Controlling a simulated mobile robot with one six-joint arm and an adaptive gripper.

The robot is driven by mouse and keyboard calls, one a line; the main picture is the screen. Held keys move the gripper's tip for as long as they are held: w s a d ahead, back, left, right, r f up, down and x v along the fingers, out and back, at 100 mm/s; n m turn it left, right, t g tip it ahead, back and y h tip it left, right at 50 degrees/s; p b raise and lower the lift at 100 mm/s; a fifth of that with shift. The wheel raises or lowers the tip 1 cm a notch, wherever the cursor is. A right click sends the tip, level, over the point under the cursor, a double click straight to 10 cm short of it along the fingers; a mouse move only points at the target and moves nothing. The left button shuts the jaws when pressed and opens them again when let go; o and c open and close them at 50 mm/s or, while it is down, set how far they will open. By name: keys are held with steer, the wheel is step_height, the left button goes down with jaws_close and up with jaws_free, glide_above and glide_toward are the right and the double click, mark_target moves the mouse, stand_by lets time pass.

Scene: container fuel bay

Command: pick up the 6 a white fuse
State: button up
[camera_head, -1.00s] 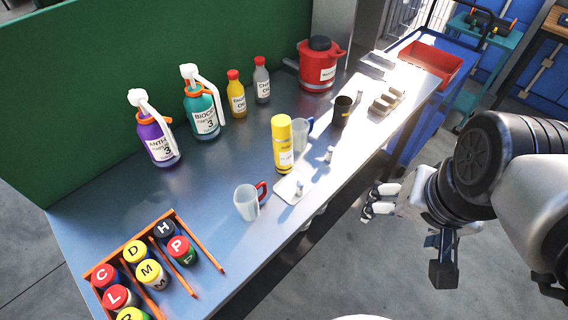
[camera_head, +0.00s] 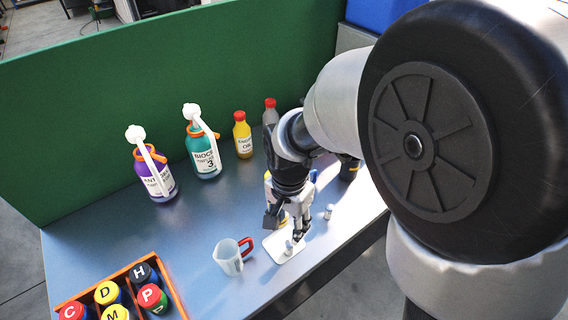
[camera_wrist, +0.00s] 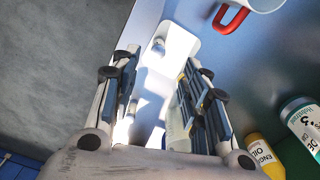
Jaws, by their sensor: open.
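A small pale cylinder that looks like a white fuse (camera_head: 289,247) stands on a white plate (camera_head: 277,254) near the front edge of the bench. A similar small cylinder (camera_head: 328,211) stands on the bench to its right. Any rating marks are too small to read. My gripper (camera_head: 292,232) is over the plate, close to the fuse. In the wrist view the fuse (camera_wrist: 157,45) shows on the plate, beyond and between the open fingers (camera_wrist: 160,76). Nothing is held between them.
A clear mug with a red handle (camera_head: 231,257) stands left of the plate. An orange crate of lidded jars (camera_head: 177,299) is at the front left. My arm hides the right side of the bench.

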mark_target(289, 243)
step_height(289, 243, down, 10)
steer(key=b, duration=0.4)
steer(key=shift+d+f, duration=0.15)
steer(key=shift+c, duration=0.3)
jaws_close()
